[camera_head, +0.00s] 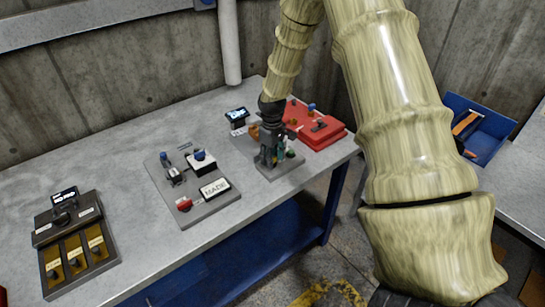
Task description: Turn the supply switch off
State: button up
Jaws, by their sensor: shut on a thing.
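My gripper (267,160) points down at a small grey board (287,169) near the right end of the bench. It is shut on a small part of this board. My fingers cover that part, so I cannot tell its shape or position. Green and orange-brown parts show beside the fingers. No label reading "supply" is legible, so I cannot confirm which control is the supply switch.
A red box (320,137) with small controls sits just right of my gripper. A small display (237,115) stands behind it. A grey panel (193,197) and a dark three-switch unit (74,245) lie left on the bench (125,150). A blue bin (485,122) is far right.

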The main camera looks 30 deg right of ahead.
jog(key=shift+w+r+m, duration=0.1)
jog(key=shift+w+m, duration=0.05)
jog(key=shift+m, duration=1.05)
jog(key=o, duration=1)
notch_tip(320, 180, up, 12)
dwell(0.4)
